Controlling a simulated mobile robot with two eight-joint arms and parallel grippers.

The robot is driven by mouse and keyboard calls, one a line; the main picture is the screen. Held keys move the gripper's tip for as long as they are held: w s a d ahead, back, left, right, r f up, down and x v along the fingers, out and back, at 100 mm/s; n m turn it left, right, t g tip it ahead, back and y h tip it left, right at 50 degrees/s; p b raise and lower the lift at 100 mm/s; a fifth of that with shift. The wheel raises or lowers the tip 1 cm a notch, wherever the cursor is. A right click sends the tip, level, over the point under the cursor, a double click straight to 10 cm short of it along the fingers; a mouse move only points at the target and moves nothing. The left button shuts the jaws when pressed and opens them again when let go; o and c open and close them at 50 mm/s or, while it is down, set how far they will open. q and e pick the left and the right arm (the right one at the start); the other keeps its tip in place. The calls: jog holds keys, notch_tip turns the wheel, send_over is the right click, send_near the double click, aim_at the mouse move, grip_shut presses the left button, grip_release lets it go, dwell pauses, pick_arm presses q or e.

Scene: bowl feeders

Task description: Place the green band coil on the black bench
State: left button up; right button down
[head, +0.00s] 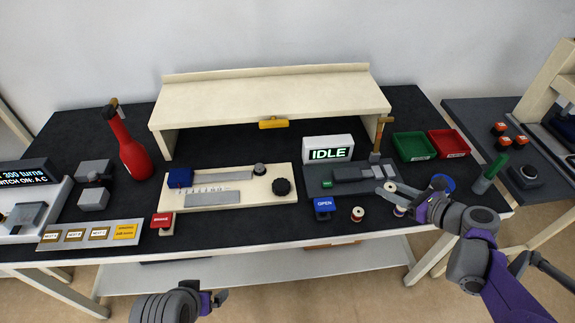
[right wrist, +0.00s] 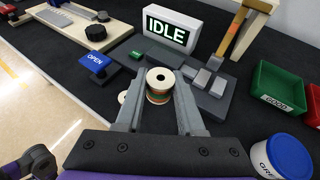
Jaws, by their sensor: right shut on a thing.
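My right gripper (head: 394,192) is shut on a coil (head: 390,187) with pale round ends. In the right wrist view this coil (right wrist: 159,78) sits between the fingertips (right wrist: 158,96); its winding looks copper with a greenish band. The black bench (head: 262,224) lies below it; I cannot tell if the coil touches anything underneath. A second coil (head: 357,214) stands on the bench by the blue OPEN button, partly hidden by a finger in the wrist view (right wrist: 122,97). A third coil (head: 399,211) shows under my right gripper. My left gripper (head: 220,297) is low, before the bench; its jaw is unclear.
The grey fixture (head: 325,178) with the IDLE display (head: 328,149) is just left of the held coil. Green (head: 414,147) and red (head: 449,144) bins stand behind. A blue-lidded tub (head: 443,182) is right. Bare bench lies in front of the cream winder board (head: 272,196).

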aim_at(379, 216)
jog(key=shift+d, duration=0.1)
notch_tip(379, 216, down, 10)
jog(key=shift+r+b, duration=0.1)
jog(key=shift+b, duration=0.75)
jog(key=shift+f, duration=0.25)
jog(key=c, duration=0.8)
grip_release()
jog(key=shift+r, duration=0.1)
jog(key=shift+r, duration=0.1)
